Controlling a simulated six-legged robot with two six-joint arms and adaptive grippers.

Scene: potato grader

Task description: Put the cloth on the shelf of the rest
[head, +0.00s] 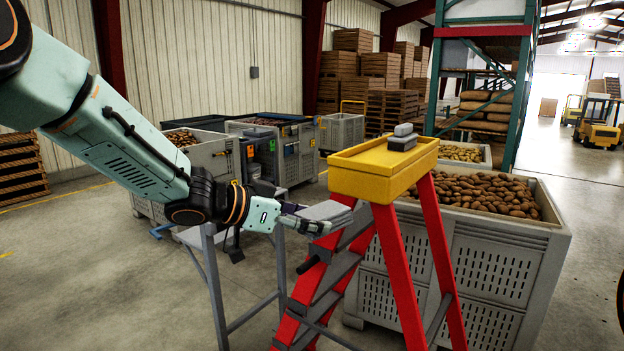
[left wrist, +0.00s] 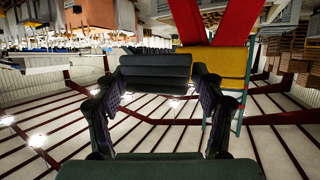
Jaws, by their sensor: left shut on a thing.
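My left gripper (head: 304,217) is shut on a folded grey cloth (head: 326,211), held out level beside the stepladder (head: 398,265). In the left wrist view the cloth (left wrist: 155,72) shows as a dark folded bundle between the two fingers. A grey stand (head: 205,235) with a flat top and thin legs is below and behind my left forearm; it may be the rest, but I cannot tell for sure. My gripper and arm hide part of it. My right gripper is not in view.
The stepladder has red legs and a yellow top (head: 365,180) with a grey block (head: 402,138) on it, close right of the cloth. A grey crate of potatoes (head: 500,240) stands behind it. More bins (head: 215,155) stand at the left back. The floor at front left is clear.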

